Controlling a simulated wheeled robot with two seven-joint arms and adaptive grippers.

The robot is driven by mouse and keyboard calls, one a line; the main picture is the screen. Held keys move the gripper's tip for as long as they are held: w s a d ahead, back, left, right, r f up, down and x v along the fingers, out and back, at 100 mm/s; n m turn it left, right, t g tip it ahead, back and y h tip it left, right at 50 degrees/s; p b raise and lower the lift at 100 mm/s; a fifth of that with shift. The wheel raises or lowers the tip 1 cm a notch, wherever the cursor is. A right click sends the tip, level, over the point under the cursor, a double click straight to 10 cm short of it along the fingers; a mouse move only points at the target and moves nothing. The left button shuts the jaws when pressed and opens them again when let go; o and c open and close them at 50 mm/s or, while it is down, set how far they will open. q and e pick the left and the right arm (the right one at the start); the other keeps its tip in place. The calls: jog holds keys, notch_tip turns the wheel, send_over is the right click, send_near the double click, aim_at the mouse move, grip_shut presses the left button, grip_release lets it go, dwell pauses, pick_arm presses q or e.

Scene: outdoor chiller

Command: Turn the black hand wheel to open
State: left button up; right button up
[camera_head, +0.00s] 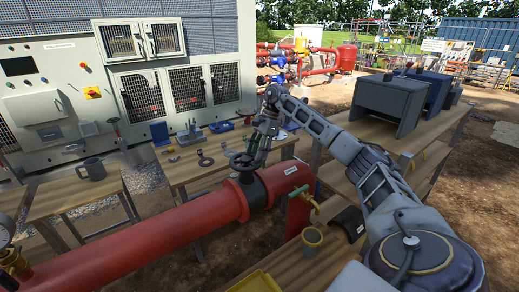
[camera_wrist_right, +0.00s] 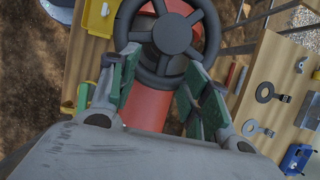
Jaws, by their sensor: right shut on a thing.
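The black hand wheel (camera_head: 243,162) sits on top of a valve on the thick red pipe (camera_head: 160,233) in the head view. In the right wrist view the black hand wheel (camera_wrist_right: 173,34) fills the top middle, with its round hub, spokes and rim showing. My right gripper (camera_head: 257,160) reaches down to the wheel's right side. In the right wrist view my right gripper (camera_wrist_right: 158,78) has its green-padded fingers on either side of the wheel's near rim, shut on it. The exact contact is partly hidden by the fingers. My left gripper is not in view.
A wooden table (camera_head: 226,168) with rings and small tools stands behind the pipe. A cup (camera_head: 312,238) stands on the near right table.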

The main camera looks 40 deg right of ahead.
aim_at(241, 155)
jog(key=n, duration=0.1)
jog(key=w+f+n+g, duration=0.1)
jog(key=n, duration=0.1)
jog(key=a+n+g+p, duration=0.1)
jog(key=shift+w+f+n, duration=0.25)
jog(key=shift+w+n, duration=0.15)
jog(key=n, duration=0.1)
jog(key=w+n+g, duration=0.1)
jog(key=n, duration=0.1)
jog(key=a+n+h, duration=0.1)
jog(key=shift+w+g, duration=0.35)
jog(key=shift+g, duration=0.05)
jog(key=shift+o, duration=1)
jog(key=n, duration=0.2)
jog(key=w+a+n+h, duration=0.1)
jog(key=shift+n+g, duration=0.4)
jog(key=shift+o, duration=1)
jog(key=shift+w+a+n+g+h, duration=0.15)
jog(key=shift+a+n+h, duration=0.2)
jog(key=shift+n, duration=0.65)
jog(key=shift+w+a+n+g+h, duration=0.15)
jog(key=shift+a+n+h, duration=0.2)
jog(key=shift+n, duration=0.65)
jog(key=o, duration=1.3)
jog(key=shift+w+a+r, duration=0.1)
jog(key=shift+d+r, duration=0.1)
jog(key=shift+d, duration=0.15)
